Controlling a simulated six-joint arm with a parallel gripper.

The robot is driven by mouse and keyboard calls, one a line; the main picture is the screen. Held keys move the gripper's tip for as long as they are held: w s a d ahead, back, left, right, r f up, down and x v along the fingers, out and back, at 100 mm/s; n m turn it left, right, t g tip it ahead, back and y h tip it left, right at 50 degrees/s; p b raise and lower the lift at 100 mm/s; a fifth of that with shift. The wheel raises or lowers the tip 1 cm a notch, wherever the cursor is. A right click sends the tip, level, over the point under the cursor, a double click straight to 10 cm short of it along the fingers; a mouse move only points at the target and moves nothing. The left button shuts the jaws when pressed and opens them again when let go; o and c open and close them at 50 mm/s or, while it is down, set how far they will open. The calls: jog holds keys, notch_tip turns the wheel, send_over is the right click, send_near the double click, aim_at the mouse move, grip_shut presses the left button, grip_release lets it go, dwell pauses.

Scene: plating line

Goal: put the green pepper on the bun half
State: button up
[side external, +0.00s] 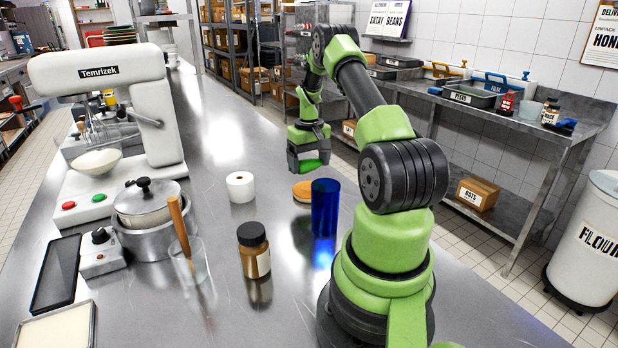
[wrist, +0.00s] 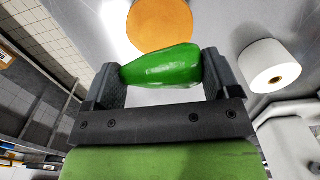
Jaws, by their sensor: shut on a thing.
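My gripper (side external: 309,160) is shut on the green pepper (wrist: 162,66), which lies crosswise between the two fingers in the wrist view. In the side view the pepper (side external: 311,164) shows at the gripper's lower end, partly hidden by the fingers. The bun half (side external: 302,191) is a flat orange-brown disc on the steel counter, below the gripper. In the wrist view the bun half (wrist: 160,22) shows just beyond the pepper, which covers its near edge. The pepper is held above the counter, apart from the bun half.
A blue translucent cylinder (side external: 325,207) stands right beside the bun half. A white roll (side external: 240,187) is to its left. A brown jar (side external: 253,250), a glass with a wooden spoon (side external: 188,262), a pot (side external: 148,215) and a white mixer (side external: 110,110) stand nearer or further left.

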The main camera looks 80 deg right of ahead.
aim_at(309, 185)
jog(key=shift+f, duration=2.15)
jog(key=o, duration=0.8)
jog(key=shift+f, duration=0.15)
jog(key=r, duration=1.2)
jog(key=shift+w+a+r, duration=0.15)
jog(key=shift+w+r, duration=0.05)
jog(key=shift+r, duration=0.15)
jog(key=w+a+r+n+t+h, duration=0.1)
jog(key=w+a+r, duration=0.2)
jog(key=a+r, duration=0.25)
jog(key=w+a+r+n+t, duration=0.1)
jog(key=w+a+r, duration=0.2)
jog(key=a+r, duration=0.3)
jog(key=s+a+r+n+t, duration=0.1)
jog(key=a+r, duration=0.1)
jog(key=a, duration=0.5)
jog(key=s+a+r+t, duration=0.1)
jog(key=a+r+t, duration=0.15)
jog(key=a, duration=0.45)
jog(key=shift+s+a+f+n+t+y, duration=0.1)
jog(key=shift+s+a+n+t+y, duration=0.35)
jog(key=shift+s+a, duration=1.35)
jog(key=shift+s+a+f+n+t+y, duration=0.15)
jog(key=shift+s+a+y, duration=0.4)
jog(key=shift+s+a, duration=1.25)
jog(key=shift+s+a+n+t+y, duration=0.25)
jog(key=shift+s+a+n+y, duration=0.2)
jog(key=shift+s+a, duration=1.35)
